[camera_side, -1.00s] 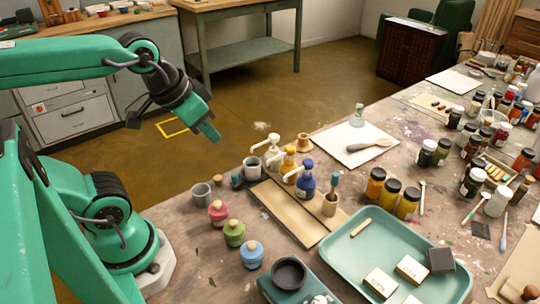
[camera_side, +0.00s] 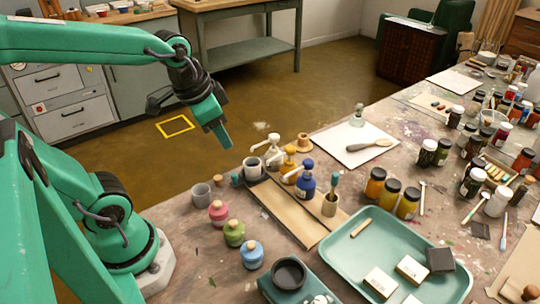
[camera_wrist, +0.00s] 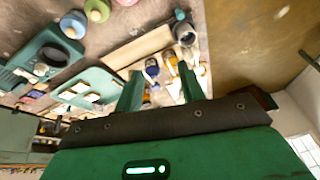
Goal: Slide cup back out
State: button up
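A grey cup (camera_side: 252,168) stands upright at the far end of a wooden board, beside the white pump bottle (camera_side: 272,155), whose spout reaches over toward it. The cup also shows near the top of the wrist view (camera_wrist: 185,33).
Yellow (camera_side: 289,165) and blue (camera_side: 305,180) pump bottles stand in a row along the board (camera_side: 295,212), with a brush cup (camera_side: 329,204) at its near end. Pink, green and blue pots stand to the left. A teal tray (camera_side: 345,262) lies to the right.

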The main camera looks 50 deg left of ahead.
aim_at(234, 174)
jog(key=shift+w+a+f+m+g, duration=0.7)
jog(key=shift+w+a+f+m, duration=0.35)
jog(key=shift+f, duration=0.8)
jog(key=shift+w+a+f+m+g, duration=0.7)
jog(key=shift+w+a+f+m, duration=0.4)
jog(key=shift+f, duration=0.7)
jog(key=shift+w+a+f+m+g, duration=0.8)
jog(key=shift+a+f+m, duration=0.4)
jog(key=shift+f, duration=0.65)
jog(key=shift+f, duration=0.1)
jog(key=shift+f, duration=3.8)
grip_shut()
